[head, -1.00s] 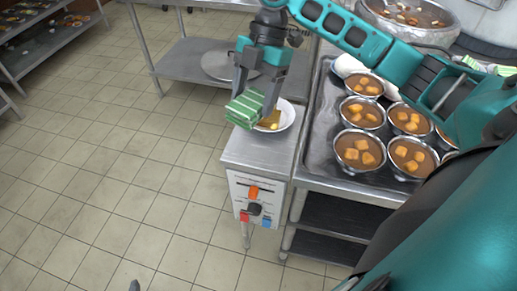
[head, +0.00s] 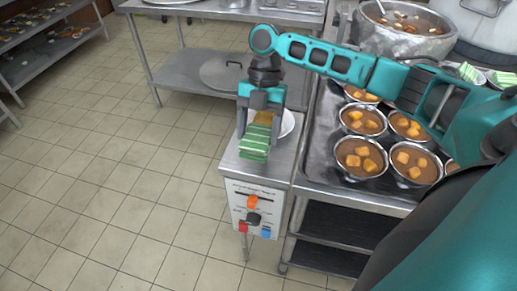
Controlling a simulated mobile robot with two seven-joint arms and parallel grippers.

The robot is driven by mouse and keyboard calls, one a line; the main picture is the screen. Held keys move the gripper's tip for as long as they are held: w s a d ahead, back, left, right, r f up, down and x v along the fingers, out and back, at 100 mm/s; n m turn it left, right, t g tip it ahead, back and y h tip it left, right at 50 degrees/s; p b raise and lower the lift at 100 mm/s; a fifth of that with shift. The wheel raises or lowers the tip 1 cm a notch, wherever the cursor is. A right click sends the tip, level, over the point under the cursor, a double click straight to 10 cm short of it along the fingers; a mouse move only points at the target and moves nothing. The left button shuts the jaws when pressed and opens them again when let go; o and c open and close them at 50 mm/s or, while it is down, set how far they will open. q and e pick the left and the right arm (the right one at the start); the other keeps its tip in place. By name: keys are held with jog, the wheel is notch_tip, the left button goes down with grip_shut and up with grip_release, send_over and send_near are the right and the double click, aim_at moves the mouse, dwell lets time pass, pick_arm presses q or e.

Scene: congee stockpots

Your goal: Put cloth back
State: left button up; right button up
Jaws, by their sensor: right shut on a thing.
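A green-and-white striped cloth (head: 254,151) is folded and held in my right gripper (head: 258,138). The gripper points down and is shut on it, above the front part of a steel counter unit (head: 229,162). I cannot tell whether the cloth touches the counter top. Something yellow-brown (head: 264,117) shows between the fingers, at the plate. My left gripper is out of view.
Several metal bowls of brown soup with orange cubes (head: 361,157) stand on the tray counter (head: 320,150) to the right. More striped cloth (head: 469,72) lies near a large stockpot (head: 405,38) at the back right. The unit's front has knobs (head: 253,218). Floor at left is clear.

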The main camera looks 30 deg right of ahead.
aim_at(259, 148)
notch_tip(259, 148, down, 6)
jog(key=shift+f+b, duration=0.15)
jog(key=shift+b, duration=0.15)
jog(key=o, duration=0.9)
jog(key=shift+o, duration=0.2)
jog(key=v, duration=1.2)
